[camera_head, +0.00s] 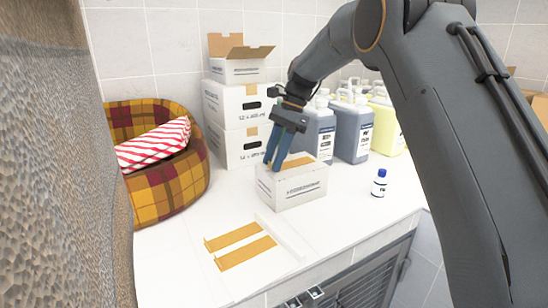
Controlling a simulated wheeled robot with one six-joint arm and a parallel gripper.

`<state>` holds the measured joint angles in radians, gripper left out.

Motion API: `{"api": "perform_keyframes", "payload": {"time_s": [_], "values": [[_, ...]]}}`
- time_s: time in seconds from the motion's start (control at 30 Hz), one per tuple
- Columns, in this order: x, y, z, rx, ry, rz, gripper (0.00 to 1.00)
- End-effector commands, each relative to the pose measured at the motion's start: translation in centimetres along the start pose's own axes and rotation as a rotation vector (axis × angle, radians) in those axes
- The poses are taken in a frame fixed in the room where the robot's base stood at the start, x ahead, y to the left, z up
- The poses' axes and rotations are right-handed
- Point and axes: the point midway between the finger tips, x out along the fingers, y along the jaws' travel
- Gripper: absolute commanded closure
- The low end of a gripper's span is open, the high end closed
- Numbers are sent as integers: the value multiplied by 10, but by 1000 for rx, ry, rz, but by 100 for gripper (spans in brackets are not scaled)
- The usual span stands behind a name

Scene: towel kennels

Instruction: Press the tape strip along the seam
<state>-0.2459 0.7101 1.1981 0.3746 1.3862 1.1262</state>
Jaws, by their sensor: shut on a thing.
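A small white carton (300,190) with printed text on its front stands closed on the white counter. A tan tape strip (299,162) lies along the middle of its top, at the seam. My gripper (274,166), with blue fingers pointing down, is at the left end of this strip, at the carton's top. It is shut on the strip's left end, as far as I can tell; the fingers hide that spot. Two more tan strips, a rear one (233,236) and a front one (246,253), lie flat on the counter in front of the carton.
White boxes (228,141) are stacked behind the carton, the top one open. Grey-blue jugs (352,135) and yellow ones (388,128) stand behind right. A plaid pet bed (172,190) with a striped towel (153,146) is left.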

Motion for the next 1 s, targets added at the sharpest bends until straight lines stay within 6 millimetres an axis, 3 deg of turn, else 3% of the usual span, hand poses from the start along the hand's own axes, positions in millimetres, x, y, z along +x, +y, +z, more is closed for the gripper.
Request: {"api": "perform_keyframes", "payload": {"time_s": [0.43, 0.5, 0.6, 0.8, 0.9, 1.0], "values": [[2, 0, -1, 0, 0, 1, 76], [2, 0, -1, 1, 0, 1, 58], [2, 0, -1, 0, 0, 1, 45], [1, 0, 0, 0, 0, 0, 43], [1, 0, 0, 0, 0, 0, 26], [1, 0, 0, 0, 0, 0, 23]]}}
